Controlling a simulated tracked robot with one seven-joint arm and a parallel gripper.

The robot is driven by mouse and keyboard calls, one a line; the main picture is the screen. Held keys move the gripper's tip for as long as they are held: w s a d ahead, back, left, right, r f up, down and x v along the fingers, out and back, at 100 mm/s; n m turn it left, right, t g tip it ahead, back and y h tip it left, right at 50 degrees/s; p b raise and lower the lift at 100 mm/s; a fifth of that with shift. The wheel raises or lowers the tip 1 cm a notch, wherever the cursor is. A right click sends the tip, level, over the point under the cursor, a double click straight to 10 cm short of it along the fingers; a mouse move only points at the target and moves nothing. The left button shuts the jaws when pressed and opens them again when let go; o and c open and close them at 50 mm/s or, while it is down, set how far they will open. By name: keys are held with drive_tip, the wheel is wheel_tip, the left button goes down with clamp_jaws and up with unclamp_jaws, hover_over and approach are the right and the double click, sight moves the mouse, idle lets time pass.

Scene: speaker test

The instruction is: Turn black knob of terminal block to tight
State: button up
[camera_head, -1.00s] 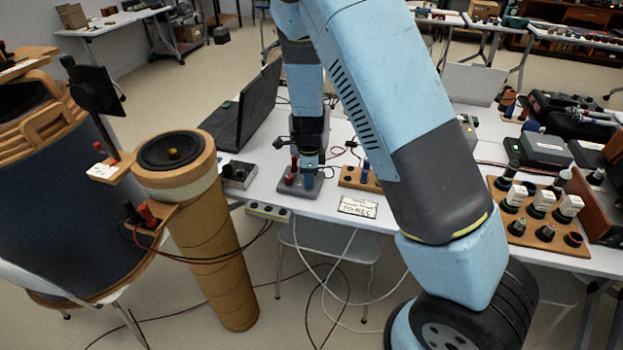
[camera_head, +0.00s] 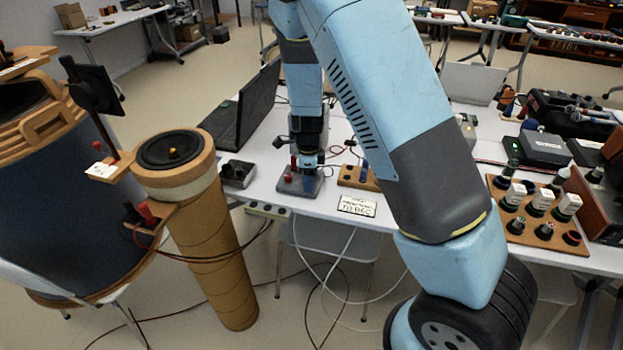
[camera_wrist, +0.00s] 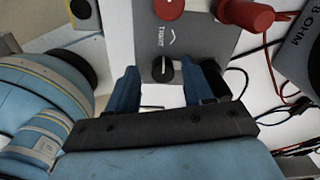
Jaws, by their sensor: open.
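The grey terminal block (camera_head: 290,184) lies on the table's near edge in the head view, partly hidden by my arm. In the wrist view the block (camera_wrist: 197,40) shows a "TIGHT" label with an arrow. Its black knob (camera_wrist: 162,68), with a white pointer mark, sits between my fingertips. A red knob (camera_wrist: 169,8) is farther up the block. My gripper (camera_wrist: 167,72) is open, with one blue finger on each side of the black knob and gaps visible. In the head view my gripper (camera_head: 309,165) is over the block; the black knob is hidden there.
A laptop (camera_head: 245,110), a small dark box (camera_head: 238,172) and a wooden block (camera_head: 357,178) stand nearby. A white label card (camera_head: 357,206) lies in front. A cardboard tube with a speaker (camera_head: 218,240) stands left.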

drive_tip(key=shift+w+r, duration=0.1)
drive_tip(key=shift+r, duration=0.1)
wheel_tip(320, 180, up, 13)
drive_tip(key=shift+r, duration=0.15)
idle(0.3)
